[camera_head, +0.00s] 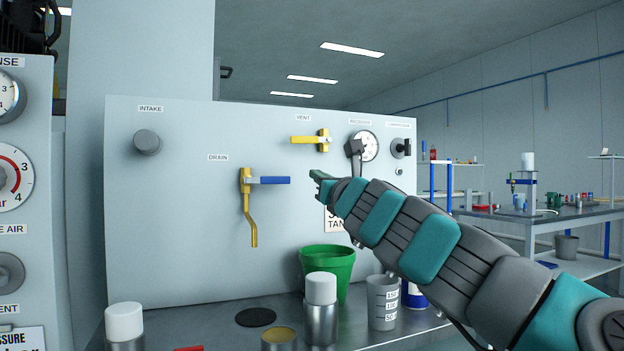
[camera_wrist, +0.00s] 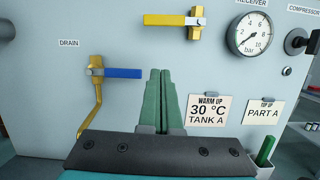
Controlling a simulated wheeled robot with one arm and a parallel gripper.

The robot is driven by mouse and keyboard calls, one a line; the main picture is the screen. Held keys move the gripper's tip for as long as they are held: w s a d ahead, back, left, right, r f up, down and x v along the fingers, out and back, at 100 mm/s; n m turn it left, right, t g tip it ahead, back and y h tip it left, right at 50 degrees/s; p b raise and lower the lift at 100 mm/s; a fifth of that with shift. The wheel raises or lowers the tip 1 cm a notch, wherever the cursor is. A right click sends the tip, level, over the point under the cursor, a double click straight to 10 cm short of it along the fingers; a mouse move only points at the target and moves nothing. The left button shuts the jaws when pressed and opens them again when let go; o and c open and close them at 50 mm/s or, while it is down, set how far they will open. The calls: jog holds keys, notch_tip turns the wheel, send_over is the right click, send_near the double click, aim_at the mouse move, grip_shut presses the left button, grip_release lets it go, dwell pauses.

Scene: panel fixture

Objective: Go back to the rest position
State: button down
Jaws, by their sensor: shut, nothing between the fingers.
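My gripper (camera_head: 318,180) is held up in front of the grey panel (camera_head: 180,250), right of the drain valve. In the wrist view its green fingers (camera_wrist: 160,85) are together with nothing between them. The drain valve's blue handle (camera_head: 270,180) lies level, pointing right, above a yellow bent pipe (camera_head: 251,220). The vent valve's yellow handle (camera_head: 304,139) is level, pointing left from its body. The gripper looks apart from both handles. My arm hides part of the panel's right side and a tank sign.
A round gauge (camera_wrist: 249,34) and cards reading "WARM UP 30 °C TANK A" (camera_wrist: 208,110) and "PART A" (camera_wrist: 263,112) are on the panel. Below stand a green bucket (camera_head: 327,268), a measuring beaker (camera_head: 382,303) and white-capped bottles (camera_head: 321,290). A workbench (camera_head: 550,216) is at the right.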

jog(key=shift+v, duration=1.55)
